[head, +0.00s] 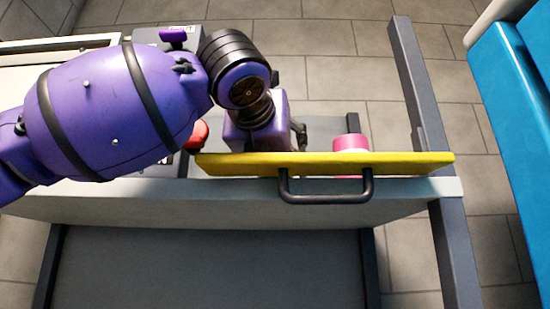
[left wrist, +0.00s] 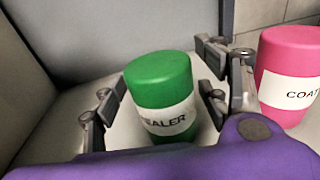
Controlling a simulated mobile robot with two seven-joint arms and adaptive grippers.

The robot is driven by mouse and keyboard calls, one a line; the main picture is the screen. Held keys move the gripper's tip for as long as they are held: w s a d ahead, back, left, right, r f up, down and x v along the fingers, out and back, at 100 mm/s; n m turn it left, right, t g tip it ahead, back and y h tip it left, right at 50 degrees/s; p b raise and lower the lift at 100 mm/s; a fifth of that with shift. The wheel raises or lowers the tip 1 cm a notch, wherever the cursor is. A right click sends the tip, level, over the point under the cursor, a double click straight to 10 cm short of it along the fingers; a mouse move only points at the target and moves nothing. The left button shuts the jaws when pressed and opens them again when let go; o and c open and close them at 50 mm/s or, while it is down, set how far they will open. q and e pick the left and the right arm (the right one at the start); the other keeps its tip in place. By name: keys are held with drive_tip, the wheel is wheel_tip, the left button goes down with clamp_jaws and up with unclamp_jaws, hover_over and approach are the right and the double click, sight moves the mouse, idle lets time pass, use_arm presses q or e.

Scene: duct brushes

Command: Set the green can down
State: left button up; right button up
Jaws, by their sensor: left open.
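The green can (left wrist: 160,80) stands on a pale surface in the left wrist view, with a white label reading "EALER" in part. My left gripper (left wrist: 157,100) is open, with one finger on each side of the can. A small gap shows between the can and the left finger; at the right finger I cannot tell whether they touch. In the head view my left gripper is mostly hidden by my purple arm and the yellow panel, and the green can is hidden there too. My right gripper is not in view.
A pink can (left wrist: 288,80) labelled "COAT" in part stands just right of the right finger; it also shows behind the yellow panel (head: 420,164) in the head view. The panel has a dark handle (head: 326,199). A red object (head: 198,135) sits left. A blue object (head: 515,110) stands far right.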

use_arm(q)
drive_tip(key=v, duration=1.2)
use_arm(e)
drive_tip(key=shift+c, duration=0.4)
idle(0.5)
